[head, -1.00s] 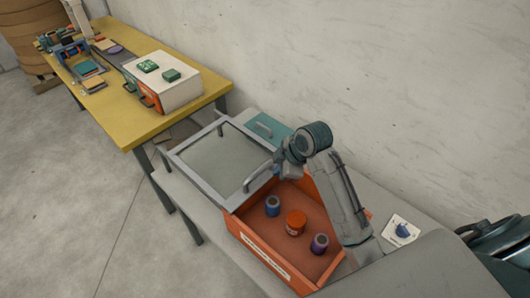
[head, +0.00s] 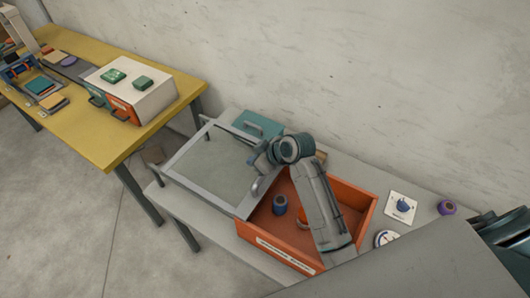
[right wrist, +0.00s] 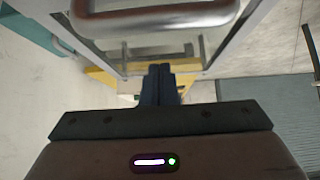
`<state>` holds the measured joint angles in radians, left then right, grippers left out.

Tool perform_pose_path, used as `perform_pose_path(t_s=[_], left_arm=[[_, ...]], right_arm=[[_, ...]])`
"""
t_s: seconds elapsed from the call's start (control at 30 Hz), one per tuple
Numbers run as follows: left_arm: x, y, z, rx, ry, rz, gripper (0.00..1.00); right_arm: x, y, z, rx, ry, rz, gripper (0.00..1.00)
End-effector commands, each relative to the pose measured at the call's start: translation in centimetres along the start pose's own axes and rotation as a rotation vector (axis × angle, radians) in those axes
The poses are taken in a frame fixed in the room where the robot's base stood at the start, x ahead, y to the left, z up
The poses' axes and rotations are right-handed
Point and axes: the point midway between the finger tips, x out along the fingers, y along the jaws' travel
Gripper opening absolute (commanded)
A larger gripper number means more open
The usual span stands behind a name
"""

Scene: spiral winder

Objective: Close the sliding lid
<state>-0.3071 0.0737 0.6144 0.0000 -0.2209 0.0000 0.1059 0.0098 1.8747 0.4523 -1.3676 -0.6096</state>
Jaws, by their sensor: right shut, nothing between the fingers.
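The sliding lid (head: 212,160), a grey frame around a pale pane, lies to the left of the orange box (head: 368,212). The box is largely uncovered. A metal handle (head: 262,186) stands on the lid's edge nearest the box; a handle (right wrist: 155,20) also crosses the top of the right wrist view. My right gripper (head: 258,160) is over the lid beside this handle, with its arm reaching across the box. Its dark fingers (right wrist: 158,72) are together and empty; whether they touch the lid or handle is unclear. My left gripper is not seen.
A blue cylinder (head: 280,204) and a partly hidden orange one (head: 301,222) stand in the box. A teal case (head: 258,124) is behind the lid. A white card (head: 402,206) and a purple object (head: 447,207) lie right of the box. A yellow table (head: 140,137) stands left.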

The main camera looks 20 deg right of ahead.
Motion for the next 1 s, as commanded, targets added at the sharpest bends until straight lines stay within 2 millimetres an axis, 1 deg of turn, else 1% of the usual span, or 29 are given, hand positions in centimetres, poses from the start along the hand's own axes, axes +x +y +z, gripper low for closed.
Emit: perform_pose_path(t_s=[0.03, 0.07, 0.13, 0.2, 0.33, 0.47, 0.63, 0.87, 1.0], left_arm=[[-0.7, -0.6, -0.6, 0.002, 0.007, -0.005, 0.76], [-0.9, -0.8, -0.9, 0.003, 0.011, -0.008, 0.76], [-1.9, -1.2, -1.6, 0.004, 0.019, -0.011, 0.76], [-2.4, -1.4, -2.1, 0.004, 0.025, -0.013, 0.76], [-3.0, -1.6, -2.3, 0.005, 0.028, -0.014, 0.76], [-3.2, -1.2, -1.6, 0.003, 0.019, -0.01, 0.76], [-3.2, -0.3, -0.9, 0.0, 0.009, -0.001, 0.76], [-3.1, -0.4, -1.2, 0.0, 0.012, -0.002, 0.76], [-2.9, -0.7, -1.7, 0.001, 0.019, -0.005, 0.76]], right_arm=[[0.8, 0.0, -0.2, 0.003, -0.003, -0.002, 0.0], [1.3, 0.0, -0.2, 0.002, -0.003, -0.002, 0.0], [0.6, 0.1, 0.8, -0.002, -0.006, 0.003, 0.0], [0.1, 0.1, 1.7, -0.002, -0.006, 0.003, 0.0], [-0.4, 0.1, 2.8, -0.001, -0.004, 0.002, 0.0], [-0.6, 0.1, 3.4, -0.002, -0.002, 0.002, 0.0], [-0.6, 0.1, 3.5, -0.002, -0.001, 0.001, 0.0], [-0.6, 0.1, 3.4, -0.002, -0.001, 0.002, 0.0], [-0.2, 0.5, 3.0, -0.002, 0.0, 0.002, 0.0]])
